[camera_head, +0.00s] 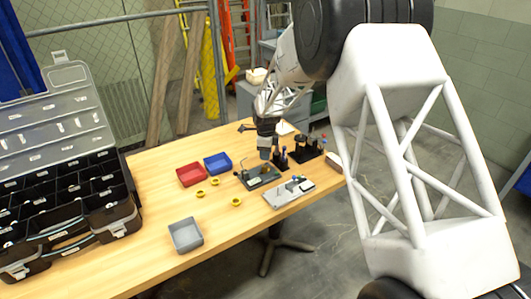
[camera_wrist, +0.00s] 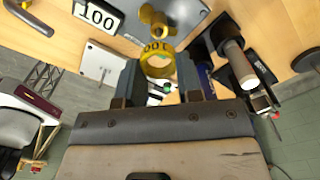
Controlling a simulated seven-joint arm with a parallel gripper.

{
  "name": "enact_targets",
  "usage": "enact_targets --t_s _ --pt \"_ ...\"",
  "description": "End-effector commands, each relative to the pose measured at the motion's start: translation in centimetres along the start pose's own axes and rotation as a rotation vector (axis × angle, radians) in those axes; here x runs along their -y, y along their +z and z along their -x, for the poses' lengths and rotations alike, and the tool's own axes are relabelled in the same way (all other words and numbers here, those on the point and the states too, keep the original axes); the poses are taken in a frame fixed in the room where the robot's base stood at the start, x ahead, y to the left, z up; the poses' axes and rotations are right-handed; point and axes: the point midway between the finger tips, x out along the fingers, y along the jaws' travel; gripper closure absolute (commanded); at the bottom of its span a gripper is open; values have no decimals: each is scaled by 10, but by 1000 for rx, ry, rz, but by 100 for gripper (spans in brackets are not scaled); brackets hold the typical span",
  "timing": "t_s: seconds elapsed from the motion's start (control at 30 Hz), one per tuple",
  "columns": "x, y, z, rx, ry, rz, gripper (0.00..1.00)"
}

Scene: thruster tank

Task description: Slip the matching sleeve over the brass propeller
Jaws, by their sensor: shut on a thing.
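My gripper (camera_wrist: 158,72) is shut on a yellow ring-shaped sleeve (camera_wrist: 157,60) marked 100, held between the two fingertips in the wrist view. The brass propeller (camera_wrist: 155,18) shows just beyond the sleeve, near the top edge. The sleeve overlaps part of the propeller in this view, and I cannot tell whether they touch. A white label reading 100 (camera_wrist: 97,14) lies to the left of the propeller. In the head view, my gripper (camera_head: 265,152) points down over a dark fixture plate (camera_head: 256,184); the held sleeve and propeller are too small to make out there.
Three yellow rings (camera_head: 236,202) lie on the wooden table (camera_head: 150,262). A red bin (camera_head: 192,175), a blue bin (camera_head: 217,163) and a grey bin (camera_head: 186,235) stand left. A grey plate (camera_head: 288,193) and dark tool holders (camera_head: 306,149) are close right of the fixture. An open toolbox (camera_head: 60,190) fills the far left.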

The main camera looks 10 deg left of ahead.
Motion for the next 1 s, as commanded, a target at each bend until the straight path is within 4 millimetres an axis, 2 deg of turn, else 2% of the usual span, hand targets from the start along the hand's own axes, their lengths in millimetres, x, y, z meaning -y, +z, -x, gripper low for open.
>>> enact_targets --t_s 0.6,1.0 --pt "0 0 -33 0 0 0 89" --pt "0 0 -38 0 0 0 89"
